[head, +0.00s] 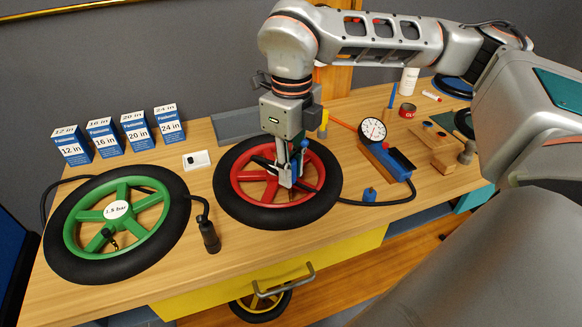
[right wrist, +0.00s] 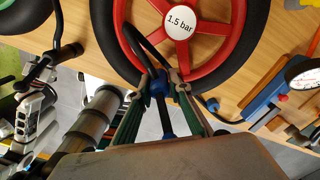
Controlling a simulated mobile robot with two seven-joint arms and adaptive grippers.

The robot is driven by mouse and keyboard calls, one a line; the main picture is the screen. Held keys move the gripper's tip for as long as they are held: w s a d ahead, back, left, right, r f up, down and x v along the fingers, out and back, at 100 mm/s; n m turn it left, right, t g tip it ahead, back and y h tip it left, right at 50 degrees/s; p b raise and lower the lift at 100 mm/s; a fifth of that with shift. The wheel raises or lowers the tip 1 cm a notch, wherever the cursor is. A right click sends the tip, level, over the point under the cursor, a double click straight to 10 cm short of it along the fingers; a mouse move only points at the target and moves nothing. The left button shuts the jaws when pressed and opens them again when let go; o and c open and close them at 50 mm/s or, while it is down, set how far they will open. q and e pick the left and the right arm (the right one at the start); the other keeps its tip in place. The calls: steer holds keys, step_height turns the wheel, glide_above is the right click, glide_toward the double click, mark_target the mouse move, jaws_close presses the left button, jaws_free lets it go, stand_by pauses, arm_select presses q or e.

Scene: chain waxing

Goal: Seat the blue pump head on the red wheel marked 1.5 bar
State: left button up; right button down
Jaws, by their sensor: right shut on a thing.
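The red wheel (head: 236,190) lies flat on the bench with a black tyre. Its hub label reads 1.5 bar in the right wrist view (right wrist: 180,23). My right gripper (head: 288,172) reaches down over the red wheel's near half, shut on the blue pump head (right wrist: 158,86). A black hose (right wrist: 135,42) loops from the pump head over the wheel. I cannot tell whether the pump head touches the wheel's valve, which I cannot make out. Grey parts at the left of the right wrist view look like my left arm; its fingers are unclear.
A green wheel (head: 117,210), also labelled 1.5 bar, lies at left beside a black pump head (head: 209,236). The blue pump with gauge (head: 372,131) stands right of the red wheel. Several inch-marked boxes (head: 135,133) stand behind. A small blue piece (head: 369,194) sits near the front edge.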

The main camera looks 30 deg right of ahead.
steer(key=shift+f+b, duration=0.65)
steer(key=shift+f, duration=0.45)
stand_by(1.0)
steer(key=c, duration=1.8)
jaws_free()
step_height(320, 180, up, 12)
steer(key=shift+r, duration=0.1)
steer(key=shift+s, duration=0.1)
